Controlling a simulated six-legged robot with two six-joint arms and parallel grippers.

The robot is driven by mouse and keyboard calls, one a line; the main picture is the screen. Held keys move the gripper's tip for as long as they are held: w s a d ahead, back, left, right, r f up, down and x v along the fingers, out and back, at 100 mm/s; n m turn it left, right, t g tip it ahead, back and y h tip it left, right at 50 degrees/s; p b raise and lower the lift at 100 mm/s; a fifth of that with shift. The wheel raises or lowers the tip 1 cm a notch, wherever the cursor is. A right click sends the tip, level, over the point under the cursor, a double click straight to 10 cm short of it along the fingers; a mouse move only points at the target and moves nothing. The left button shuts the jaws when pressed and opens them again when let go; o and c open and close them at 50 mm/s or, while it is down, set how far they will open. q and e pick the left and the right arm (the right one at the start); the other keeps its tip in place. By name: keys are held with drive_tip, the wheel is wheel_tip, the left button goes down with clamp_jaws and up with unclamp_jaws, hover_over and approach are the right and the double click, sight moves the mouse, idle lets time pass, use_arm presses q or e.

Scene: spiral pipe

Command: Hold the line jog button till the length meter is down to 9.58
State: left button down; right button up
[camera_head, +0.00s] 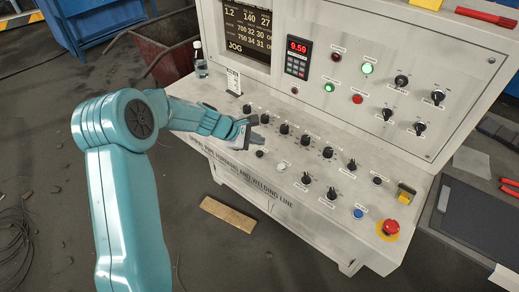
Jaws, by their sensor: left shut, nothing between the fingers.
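The length meter (299,46) on the upright panel reads 9.59 in red digits. My left gripper (248,132) is shut and empty, low over the left part of the sloping control desk. A black button (259,154) and a pale button (281,167) lie just to its lower right. Their labels are too small to read, so I cannot tell which is the line jog button. The gripper hides part of the desk, and whether its tip presses a button there cannot be told. My right gripper is not in view.
A screen (248,28) shows JOG. Several black knobs (305,140) stand in a row right of my gripper. A red emergency button (390,227) and a blue button (358,213) are at the desk's right. A bottle (200,67) stands behind.

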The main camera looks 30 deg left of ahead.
use_arm(q)
drive_tip(key=shift+r+p, duration=0.85)
drive_tip(key=shift+r, duration=0.6)
drive_tip(key=shift+f, duration=0.1)
idle(3.3)
